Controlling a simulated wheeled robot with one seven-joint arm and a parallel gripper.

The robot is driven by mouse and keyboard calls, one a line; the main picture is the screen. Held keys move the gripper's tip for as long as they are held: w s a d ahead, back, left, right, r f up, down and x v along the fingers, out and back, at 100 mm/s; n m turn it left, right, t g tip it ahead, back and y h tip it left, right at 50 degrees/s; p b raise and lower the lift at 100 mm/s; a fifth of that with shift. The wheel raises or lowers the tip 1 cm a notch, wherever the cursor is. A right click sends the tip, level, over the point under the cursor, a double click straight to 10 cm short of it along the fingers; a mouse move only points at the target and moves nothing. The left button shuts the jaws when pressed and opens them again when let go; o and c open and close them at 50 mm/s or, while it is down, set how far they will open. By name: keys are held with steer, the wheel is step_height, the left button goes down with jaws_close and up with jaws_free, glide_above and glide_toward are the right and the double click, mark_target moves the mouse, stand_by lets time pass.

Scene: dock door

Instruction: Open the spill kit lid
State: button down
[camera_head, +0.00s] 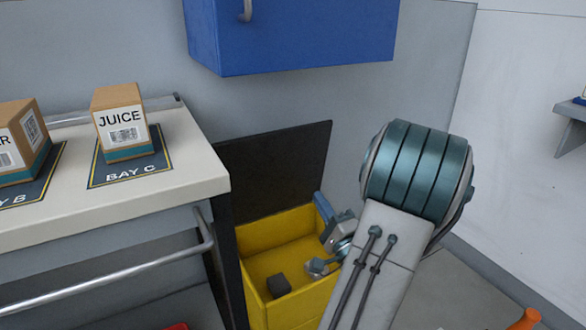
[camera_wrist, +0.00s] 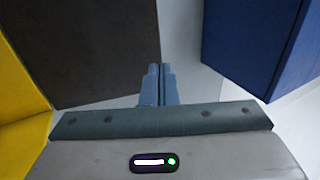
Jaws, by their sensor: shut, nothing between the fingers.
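The spill kit is a yellow box (camera_head: 308,305) on the floor, and its yellow side also shows at the left of the wrist view (camera_wrist: 18,85). Its dark lid (camera_head: 275,165) stands raised, nearly upright, at the back of the box, leaving the inside open to view. The lid also fills the upper left of the wrist view (camera_wrist: 105,50). My gripper (camera_head: 320,200) is at the box's right side, near the lid's right edge. In the wrist view its blue-grey fingers (camera_wrist: 159,82) are together and empty. I cannot tell whether they touch the lid.
A small dark block (camera_head: 278,286) lies in the box. A counter (camera_head: 150,195) with a rail stands left, bearing a JUICE carton (camera_head: 120,120) and another carton (camera_head: 20,145). A blue cabinet (camera_head: 300,35) hangs above. An orange object (camera_head: 526,319) is at lower right.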

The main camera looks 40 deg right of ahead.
steer(key=b+x, duration=0.3)
steer(key=x, duration=1)
steer(key=shift+w+r, duration=0.2)
steer(key=shift+w, duration=0.1)
steer(key=shift+r, duration=0.1)
